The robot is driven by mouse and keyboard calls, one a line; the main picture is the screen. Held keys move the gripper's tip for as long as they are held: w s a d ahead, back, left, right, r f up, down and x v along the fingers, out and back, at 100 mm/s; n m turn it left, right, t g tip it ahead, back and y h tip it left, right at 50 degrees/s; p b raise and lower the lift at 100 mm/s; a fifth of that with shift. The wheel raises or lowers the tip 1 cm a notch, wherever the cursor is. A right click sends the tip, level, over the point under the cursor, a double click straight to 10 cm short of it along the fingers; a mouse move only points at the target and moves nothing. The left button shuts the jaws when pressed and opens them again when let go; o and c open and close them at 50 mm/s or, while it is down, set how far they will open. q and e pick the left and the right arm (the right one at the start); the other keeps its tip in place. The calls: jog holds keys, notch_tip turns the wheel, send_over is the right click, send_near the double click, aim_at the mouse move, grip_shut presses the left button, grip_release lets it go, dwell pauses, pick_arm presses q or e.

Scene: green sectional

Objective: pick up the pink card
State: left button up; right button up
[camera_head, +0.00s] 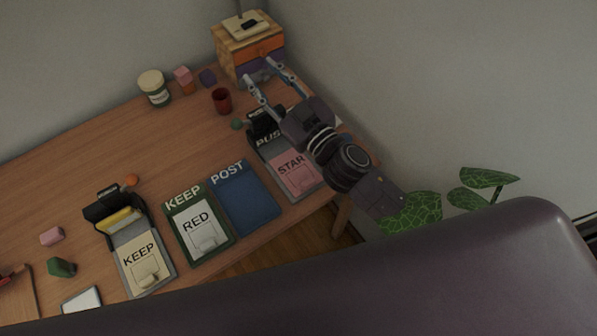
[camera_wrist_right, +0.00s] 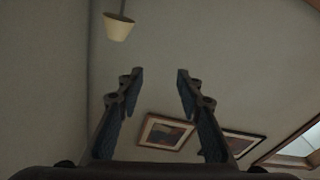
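The pink card (camera_head: 297,173), with the word STAR on it, lies on a grey tray at the right end of the desk. Part of the tray and a black holder (camera_head: 264,124) behind it are covered by my right arm. My right gripper (camera_head: 257,71) is above the far right part of the desk, beyond the card, with its fingers spread apart and nothing between them. The right wrist view also shows the right gripper (camera_wrist_right: 159,72) open and empty, facing the wall. My left gripper is not in view.
A wooden box (camera_head: 249,47) stands near the right gripper's fingers. A red cup (camera_head: 221,101) and a jar (camera_head: 154,88) stand behind. Left of the pink card lie a blue POST card (camera_head: 243,200), a green KEEP board (camera_head: 184,218) and a cream KEEP card (camera_head: 142,262).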

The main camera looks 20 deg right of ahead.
jog(key=s+a+r+n+g+y, duration=0.3)
jog(key=a+r+n+g+y, duration=0.1)
jog(key=a+n+y, duration=0.35)
jog(key=s+a+f+n+g+y, duration=0.1)
jog(key=s+a+n+g+y, duration=0.1)
jog(key=a+n+g, duration=0.15)
jog(key=n+g+h, duration=0.3)
jog(key=g+h, duration=0.8)
jog(key=h, duration=0.4)
send_near(309, 181)
jog(key=x, duration=0.2)
jog(key=shift+y, duration=0.35)
jog(key=p+x, duration=0.3)
jog(key=x, duration=0.3)
jog(key=shift+d+f, duration=0.15)
jog(key=shift+f, duration=0.3)
grip_shut()
